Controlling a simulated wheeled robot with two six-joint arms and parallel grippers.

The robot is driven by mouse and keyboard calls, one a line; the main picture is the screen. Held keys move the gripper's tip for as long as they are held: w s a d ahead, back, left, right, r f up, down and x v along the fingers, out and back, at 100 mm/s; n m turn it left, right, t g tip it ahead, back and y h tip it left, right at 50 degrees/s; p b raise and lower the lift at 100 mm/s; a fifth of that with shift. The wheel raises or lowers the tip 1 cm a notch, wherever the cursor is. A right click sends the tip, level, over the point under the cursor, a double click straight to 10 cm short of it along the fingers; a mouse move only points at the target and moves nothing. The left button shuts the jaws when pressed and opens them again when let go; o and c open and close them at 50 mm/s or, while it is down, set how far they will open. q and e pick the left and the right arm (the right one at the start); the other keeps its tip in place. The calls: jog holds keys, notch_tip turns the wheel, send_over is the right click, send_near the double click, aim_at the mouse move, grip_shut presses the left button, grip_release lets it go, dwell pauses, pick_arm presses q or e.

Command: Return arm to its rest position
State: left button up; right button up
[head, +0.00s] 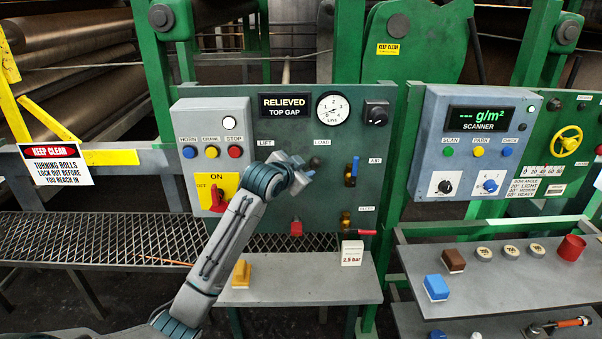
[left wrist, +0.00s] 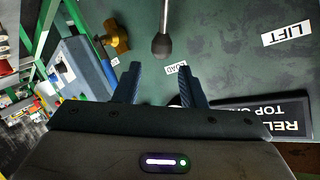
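My left arm rises from the bottom left in the head view. Its gripper (head: 300,170) is in front of the green control panel (head: 285,205), below the LOAD label. In the left wrist view the two dark fingers (left wrist: 158,82) stand apart with nothing between them. A lever with a dark rounded knob (left wrist: 162,45) lies just beyond the fingertips, apart from them. In the head view a dark knob (head: 315,162) shows beside the gripper. My right gripper is in neither view.
The panel carries a sign reading RELIEVED TOP GAP (head: 285,106), a round gauge (head: 333,107) and a blue-handled valve (head: 352,172). A grey switch box (head: 210,120) is left of the gripper. Below, a shelf (head: 300,288) holds a yellow block (head: 241,273) and a 2.5 bar card (head: 352,253).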

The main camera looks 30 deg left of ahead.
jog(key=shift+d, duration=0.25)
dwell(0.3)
